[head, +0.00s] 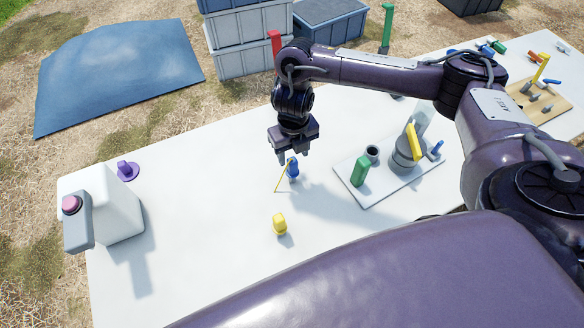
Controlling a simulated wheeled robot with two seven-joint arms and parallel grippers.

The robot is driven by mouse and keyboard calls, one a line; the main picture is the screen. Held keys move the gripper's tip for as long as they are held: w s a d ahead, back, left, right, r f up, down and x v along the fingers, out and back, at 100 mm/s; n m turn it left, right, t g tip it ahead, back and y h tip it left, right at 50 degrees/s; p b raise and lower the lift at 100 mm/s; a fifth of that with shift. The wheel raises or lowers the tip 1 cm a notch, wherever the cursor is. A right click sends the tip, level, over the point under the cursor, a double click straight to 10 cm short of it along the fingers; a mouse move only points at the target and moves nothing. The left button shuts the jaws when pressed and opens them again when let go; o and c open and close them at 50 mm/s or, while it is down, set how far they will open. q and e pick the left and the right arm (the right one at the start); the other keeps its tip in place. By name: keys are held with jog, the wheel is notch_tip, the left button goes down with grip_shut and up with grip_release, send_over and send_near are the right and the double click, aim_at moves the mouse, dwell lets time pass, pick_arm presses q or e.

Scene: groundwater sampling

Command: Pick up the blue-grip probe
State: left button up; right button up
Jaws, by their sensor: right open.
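A small blue piece (293,172), which looks like the blue grip of the probe, stands on the white table right under my right gripper. A thin yellow rod (280,179) slants down beside it to the left; I cannot tell whether the two are joined. My right gripper (295,156) points down with its jaws open, its fingertips just above or around the top of the blue piece. Contact cannot be made out. Another small blue-handled item (437,148) is at the tray's right side. My left gripper is out of view.
A yellow piece (279,224) stands in front of the blue one. A white tray (386,197) with a green block (360,171) and a grey cylinder (403,155) lies to the right. A white jug (120,212) and purple piece (127,170) are left. The table's front middle is clear.

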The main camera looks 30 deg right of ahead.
aim_at(292, 160)
notch_tip(292, 160, down, 3)
jog(key=shift+a+f+b, duration=0.1)
jog(key=shift+a+b, duration=0.05)
jog(key=shift+b, duration=0.15)
jog(key=shift+f, duration=0.45)
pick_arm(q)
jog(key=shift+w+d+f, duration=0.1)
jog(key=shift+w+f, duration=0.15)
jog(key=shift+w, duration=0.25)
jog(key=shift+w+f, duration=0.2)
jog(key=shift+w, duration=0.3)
pick_arm(e)
jog(key=c, duration=0.4)
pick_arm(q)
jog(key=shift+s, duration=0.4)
pick_arm(e)
jog(key=c, duration=0.7)
